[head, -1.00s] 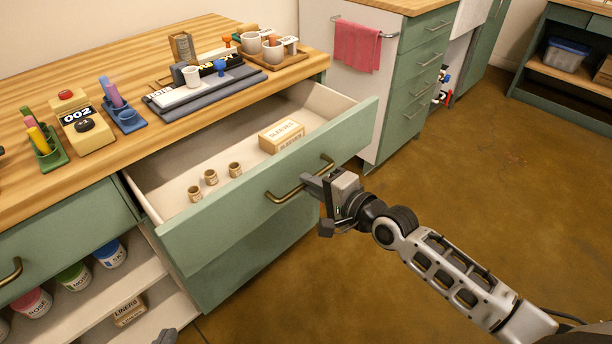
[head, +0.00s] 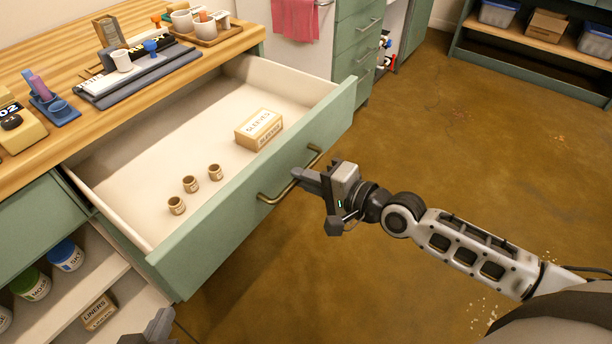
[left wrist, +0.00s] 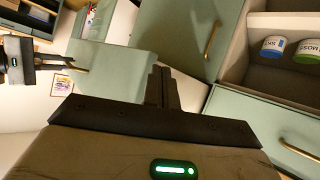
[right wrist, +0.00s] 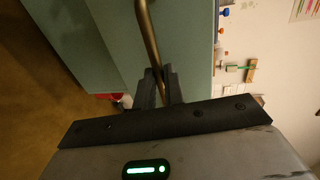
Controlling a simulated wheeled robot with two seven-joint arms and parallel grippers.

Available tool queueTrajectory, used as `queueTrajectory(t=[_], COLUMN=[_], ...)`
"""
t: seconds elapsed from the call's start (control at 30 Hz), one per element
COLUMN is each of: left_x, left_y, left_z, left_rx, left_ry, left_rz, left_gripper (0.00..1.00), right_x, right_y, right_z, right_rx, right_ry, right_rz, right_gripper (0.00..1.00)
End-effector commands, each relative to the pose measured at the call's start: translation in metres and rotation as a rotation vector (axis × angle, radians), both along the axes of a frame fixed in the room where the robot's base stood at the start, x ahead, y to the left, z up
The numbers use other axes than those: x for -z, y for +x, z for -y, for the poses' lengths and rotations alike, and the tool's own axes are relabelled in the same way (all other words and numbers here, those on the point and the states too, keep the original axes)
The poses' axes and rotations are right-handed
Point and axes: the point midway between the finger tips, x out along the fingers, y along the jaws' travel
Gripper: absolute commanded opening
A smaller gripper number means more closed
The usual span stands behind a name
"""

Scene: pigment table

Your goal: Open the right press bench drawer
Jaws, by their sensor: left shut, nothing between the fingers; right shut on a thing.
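The right press bench drawer (head: 225,235) is pulled well out, its green front angled across the middle of the head view. Its pale inside holds a box labelled SLEEVES (head: 259,130) and three small brown cups (head: 190,184). My right gripper (head: 298,174) is shut on the brass drawer handle (head: 274,196). The right wrist view shows the handle (right wrist: 147,30) running in between the fingertips (right wrist: 158,82). My left gripper (head: 158,330) is low at the bottom edge of the head view, apart from the drawer; the left wrist view shows its fingers (left wrist: 161,80) shut and empty.
The wooden bench top (head: 45,65) carries a grey press mat, cups and a numbered device. An open shelf under it at the left holds jars (head: 66,255) and a LINERS box (head: 98,312). Brown floor (head: 480,130) is clear at the right. A pink towel (head: 296,18) hangs behind.

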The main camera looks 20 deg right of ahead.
Motion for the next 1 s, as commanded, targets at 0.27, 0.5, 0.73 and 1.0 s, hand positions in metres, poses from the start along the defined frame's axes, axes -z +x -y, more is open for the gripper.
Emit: queueTrajectory(t=[0.27, 0.5, 0.73, 1.0], left_x=[0.001, 0.001, 0.001, 0.0], left_y=[-0.001, -0.001, -0.001, -0.001], left_z=[0.0, 0.0, 0.0, 0.0], left_rx=[0.001, 0.001, 0.002, 0.001], left_ry=[0.0, 0.0, 0.001, 0.0], left_rz=[-0.002, -0.004, -0.005, -0.007], left_gripper=[0.0, 0.0, 0.0, 0.0], right_x=[0.001, 0.0, -0.001, -0.01], right_y=[-0.001, 0.0, -0.005, -0.049], right_z=[0.0, 0.0, 0.004, 0.032], right_rx=[0.0, 0.001, 0.002, -0.004], right_ry=[0.0, -0.001, -0.002, -0.007], right_rz=[-0.002, -0.001, 0.0, -0.006], right_gripper=[0.32, 0.32, 0.32, 0.32])
